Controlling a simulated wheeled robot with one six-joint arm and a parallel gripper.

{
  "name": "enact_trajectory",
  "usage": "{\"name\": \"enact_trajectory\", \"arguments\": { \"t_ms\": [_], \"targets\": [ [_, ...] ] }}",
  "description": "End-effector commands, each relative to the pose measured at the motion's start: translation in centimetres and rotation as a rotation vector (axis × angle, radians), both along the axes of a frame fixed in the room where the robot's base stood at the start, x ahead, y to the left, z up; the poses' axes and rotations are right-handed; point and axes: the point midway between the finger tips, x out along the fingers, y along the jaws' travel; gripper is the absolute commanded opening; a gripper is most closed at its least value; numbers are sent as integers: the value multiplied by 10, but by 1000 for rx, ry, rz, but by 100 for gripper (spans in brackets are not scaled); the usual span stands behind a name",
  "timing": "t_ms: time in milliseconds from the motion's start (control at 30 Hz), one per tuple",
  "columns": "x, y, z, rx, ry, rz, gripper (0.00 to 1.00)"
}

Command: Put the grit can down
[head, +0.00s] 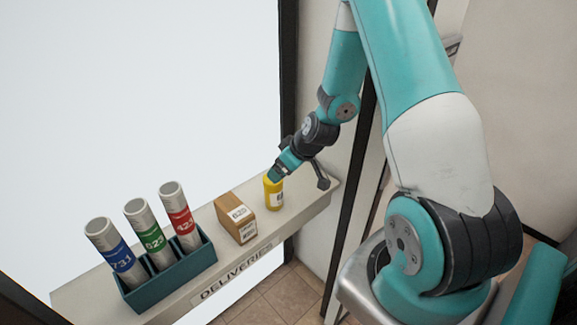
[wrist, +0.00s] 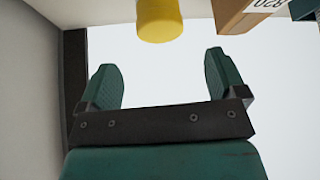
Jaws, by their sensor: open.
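The grit can is taken to be the yellow can (head: 274,196) with a white label, standing upright on the deliveries shelf (head: 305,199) near its right end. In the wrist view the yellow can (wrist: 160,20) shows at the top edge, beyond the fingertips and not between them. My gripper (head: 279,171) is just above the can in the head view and overlaps its top edge. In the wrist view my gripper (wrist: 159,62) has its two green fingers wide apart with nothing between them.
Further left a dark green rack (head: 170,279) holds three tubes with blue, green and red labels. A wall (head: 318,110) rises behind the shelf's right end. Little free shelf lies right of the can.

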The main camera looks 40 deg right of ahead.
Motion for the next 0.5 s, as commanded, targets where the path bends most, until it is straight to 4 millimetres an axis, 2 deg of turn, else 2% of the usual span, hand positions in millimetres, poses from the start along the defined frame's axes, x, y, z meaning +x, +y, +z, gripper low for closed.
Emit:
{"name": "enact_trajectory", "arguments": {
  "t_ms": [167, 267, 367, 433, 500],
  "targets": [
    [-9, -2, 15, 0, -1, 0, 90],
    [-9, 12, 29, 16, 5, 22, 90],
    [-10, 52, 61, 60, 29, 82, 90],
    [-19, 94, 93, 102, 64, 145, 90],
    [-40, 141, 126, 140, 118, 213, 90]
  ]
}}
